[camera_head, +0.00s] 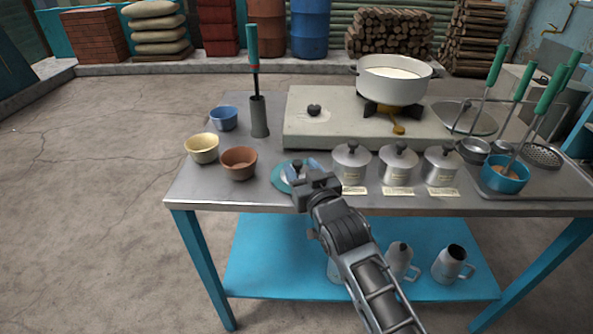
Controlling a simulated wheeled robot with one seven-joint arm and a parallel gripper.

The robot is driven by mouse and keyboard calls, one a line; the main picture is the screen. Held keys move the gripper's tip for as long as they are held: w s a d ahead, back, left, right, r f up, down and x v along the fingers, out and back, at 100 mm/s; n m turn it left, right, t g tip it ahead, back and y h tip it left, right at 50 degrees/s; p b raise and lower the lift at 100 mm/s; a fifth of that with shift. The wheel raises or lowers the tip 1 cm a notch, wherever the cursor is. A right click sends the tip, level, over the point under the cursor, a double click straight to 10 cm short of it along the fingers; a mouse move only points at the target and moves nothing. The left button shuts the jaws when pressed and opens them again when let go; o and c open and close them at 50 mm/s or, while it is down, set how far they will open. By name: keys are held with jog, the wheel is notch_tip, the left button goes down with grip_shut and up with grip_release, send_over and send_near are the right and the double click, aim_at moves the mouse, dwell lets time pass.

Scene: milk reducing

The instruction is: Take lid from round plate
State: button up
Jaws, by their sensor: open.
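The round plate (279,181) is teal and lies near the front edge of the metal table, left of the canisters. My gripper (313,182) is over the plate's front right side and hides much of it. Something greyish lies on the plate just behind my gripper; it may be the lid, but its outline is mostly hidden. I cannot tell whether my gripper touches it. My gripper is open, and I see nothing held in it.
Three lidded metal canisters (397,166) stand close to the right. A brown bowl (239,164), a yellow bowl (202,149) and a blue bowl (223,118) stand left. A white pot (392,83) sits on the burner behind. The table's front left corner is clear.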

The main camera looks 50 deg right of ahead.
jog(key=shift+x, duration=1.45)
jog(key=shift+r, duration=0.15)
grip_shut()
